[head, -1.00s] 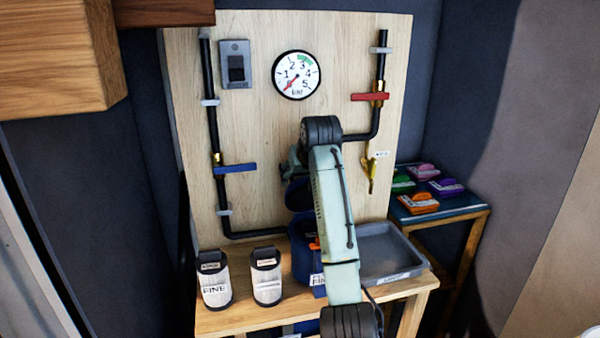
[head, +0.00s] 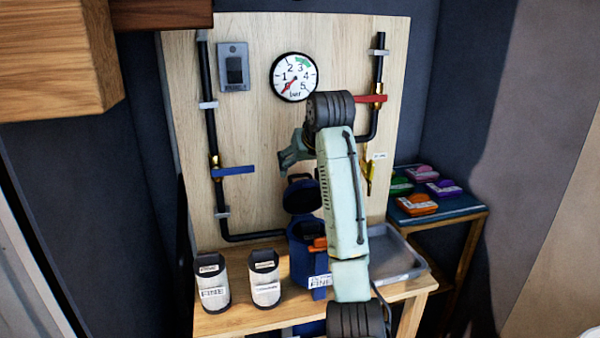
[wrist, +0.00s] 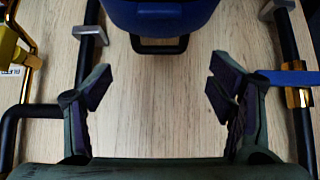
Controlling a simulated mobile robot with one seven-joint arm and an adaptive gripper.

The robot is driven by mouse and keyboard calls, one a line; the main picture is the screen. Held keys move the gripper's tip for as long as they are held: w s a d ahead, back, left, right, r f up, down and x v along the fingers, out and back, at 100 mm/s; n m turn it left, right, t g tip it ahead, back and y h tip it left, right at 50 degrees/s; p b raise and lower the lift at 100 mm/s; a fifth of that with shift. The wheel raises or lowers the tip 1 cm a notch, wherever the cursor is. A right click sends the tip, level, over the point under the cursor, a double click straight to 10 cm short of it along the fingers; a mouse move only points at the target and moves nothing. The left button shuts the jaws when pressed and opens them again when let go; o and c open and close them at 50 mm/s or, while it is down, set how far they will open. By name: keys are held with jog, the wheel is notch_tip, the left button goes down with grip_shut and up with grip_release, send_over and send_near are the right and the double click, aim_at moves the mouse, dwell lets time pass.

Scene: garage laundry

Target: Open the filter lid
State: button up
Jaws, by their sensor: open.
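The blue filter housing (head: 303,262) stands on the wooden bench, with a FINE label on its front and an orange part at its top. Its blue lid (head: 302,198) is tilted up behind the housing's opening, towards the board, with a black handle (head: 299,178) on top. My gripper (head: 287,160) is open and empty, above the lid and apart from it. The wrist view shows the open fingers (wrist: 160,92), the edge of the blue lid (wrist: 165,17) and its handle (wrist: 158,46), with board between the fingers. My arm hides part of the housing's right side.
Two pale filter cartridges (head: 212,285) (head: 264,282) stand left of the housing. A grey tray (head: 405,262) lies to the right, partly behind my arm. The board carries pipes, a gauge (head: 294,77), a blue valve handle (head: 234,170) and a red one (head: 371,98).

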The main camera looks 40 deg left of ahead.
jog(key=shift+v, duration=1.6)
jog(key=shift+c, duration=0.3)
